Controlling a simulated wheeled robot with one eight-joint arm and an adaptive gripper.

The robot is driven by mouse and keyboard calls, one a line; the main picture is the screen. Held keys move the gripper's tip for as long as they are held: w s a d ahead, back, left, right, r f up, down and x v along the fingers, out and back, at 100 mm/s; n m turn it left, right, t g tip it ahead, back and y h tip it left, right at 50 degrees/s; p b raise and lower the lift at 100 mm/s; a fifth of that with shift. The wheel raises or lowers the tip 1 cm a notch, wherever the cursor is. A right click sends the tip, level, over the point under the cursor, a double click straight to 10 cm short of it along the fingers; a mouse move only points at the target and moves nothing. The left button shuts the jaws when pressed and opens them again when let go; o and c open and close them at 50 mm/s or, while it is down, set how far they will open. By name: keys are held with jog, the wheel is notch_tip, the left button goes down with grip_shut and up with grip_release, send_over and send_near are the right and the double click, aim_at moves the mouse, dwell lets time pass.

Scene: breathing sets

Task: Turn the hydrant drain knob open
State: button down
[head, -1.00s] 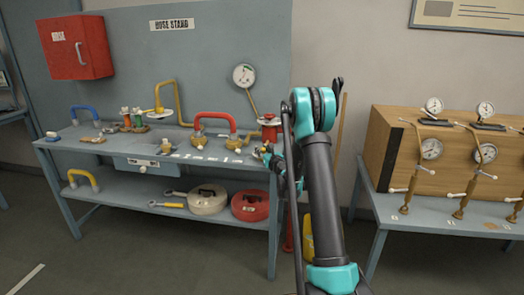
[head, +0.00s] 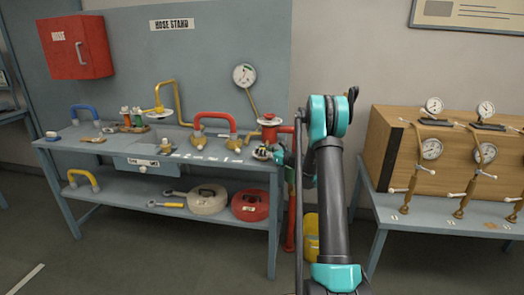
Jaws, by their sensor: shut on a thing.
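The red hydrant (head: 270,133) stands at the right end of the hose stand, with a pale round top and a red pipe running down behind the bench edge. My gripper (head: 263,153) is low at the hydrant's front, over the bench's right corner, reaching in from the right. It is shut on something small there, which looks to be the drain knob. The knob itself is mostly hidden by the fingers and too small to make out, so its turn angle cannot be told.
The grey bench (head: 200,157) holds a red curved pipe (head: 213,115), a gauge (head: 244,75) and several fittings left of my gripper. A wooden gauge box (head: 400,150) stands on a table at right. A yellow object (head: 311,240) is on the floor behind my arm.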

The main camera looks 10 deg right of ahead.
jog(key=n+g+y, duration=0.2)
jog(key=g, duration=0.1)
jog(key=n+g+y, duration=0.3)
jog(key=g, duration=0.1)
jog(key=shift+n, duration=0.3)
jog(key=n+g, duration=0.2)
jog(key=g, duration=0.1)
jog(key=n+g+y, duration=0.1)
jog(key=n+g, duration=0.1)
jog(key=g, duration=0.2)
jog(key=shift+s+n+g, duration=0.1)
jog(key=shift+n+g, duration=0.2)
jog(key=shift+n, duration=0.1)
jog(key=shift+g, duration=0.3)
jog(key=c, duration=1.1)
grip_release()
jog(key=shift+c, duration=0.2)
jog(key=shift+w+d, duration=0.2)
jog(key=shift+d, duration=1.7)
jog(key=shift+w+d, duration=0.15)
jog(key=shift+d, duration=1.7)
